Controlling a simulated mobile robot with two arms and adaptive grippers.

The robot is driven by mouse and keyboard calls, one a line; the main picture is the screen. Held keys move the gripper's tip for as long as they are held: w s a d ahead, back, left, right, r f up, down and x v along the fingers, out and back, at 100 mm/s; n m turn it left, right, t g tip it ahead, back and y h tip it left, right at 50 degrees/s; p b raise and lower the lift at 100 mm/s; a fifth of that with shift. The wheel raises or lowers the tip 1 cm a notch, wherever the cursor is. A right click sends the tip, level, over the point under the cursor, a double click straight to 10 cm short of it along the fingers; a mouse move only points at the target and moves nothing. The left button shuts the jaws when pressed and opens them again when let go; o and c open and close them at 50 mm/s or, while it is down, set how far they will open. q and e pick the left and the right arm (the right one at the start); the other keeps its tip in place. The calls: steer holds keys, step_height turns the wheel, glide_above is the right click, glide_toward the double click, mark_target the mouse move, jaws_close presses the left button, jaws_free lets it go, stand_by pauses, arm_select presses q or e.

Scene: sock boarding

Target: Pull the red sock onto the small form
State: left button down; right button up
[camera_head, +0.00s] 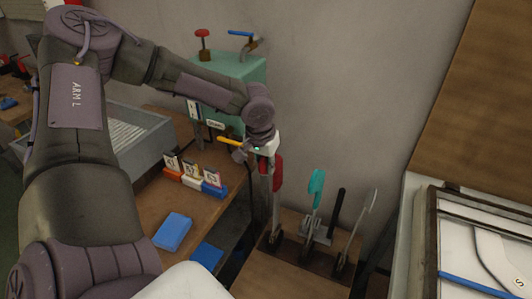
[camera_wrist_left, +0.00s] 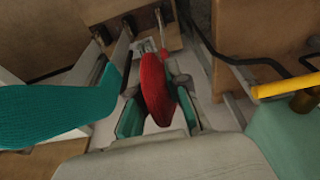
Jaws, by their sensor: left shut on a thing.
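The red sock (camera_head: 278,172) hangs at the upper part of an upright grey form (camera_head: 275,215) on the low wooden stand. In the left wrist view the red sock (camera_wrist_left: 156,88) lies between the two fingers of my left gripper (camera_wrist_left: 156,84), which is shut on it. In the head view my left gripper (camera_head: 262,147) is at the sock's top end. I cannot tell how far the sock is over the form. A teal sock (camera_head: 316,186) is on the neighbouring form; it also shows at the left of the wrist view (camera_wrist_left: 45,112). My right gripper is out of view.
A black form (camera_head: 337,210) and a bare grey form (camera_head: 360,225) stand to the right. A wooden table (camera_head: 190,205) at left bears small sign blocks (camera_head: 193,180) and a blue pad (camera_head: 173,231). A green cabinet (camera_head: 240,75) stands behind. A framed panel (camera_head: 480,240) is at right.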

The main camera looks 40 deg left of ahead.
arm_select(q)
steer(key=shift+f, duration=0.4)
steer(key=c, duration=1.1)
jaws_free()
steer(key=shift+r, duration=0.1)
steer(key=v, duration=1.2)
steer(key=shift+d, duration=0.1)
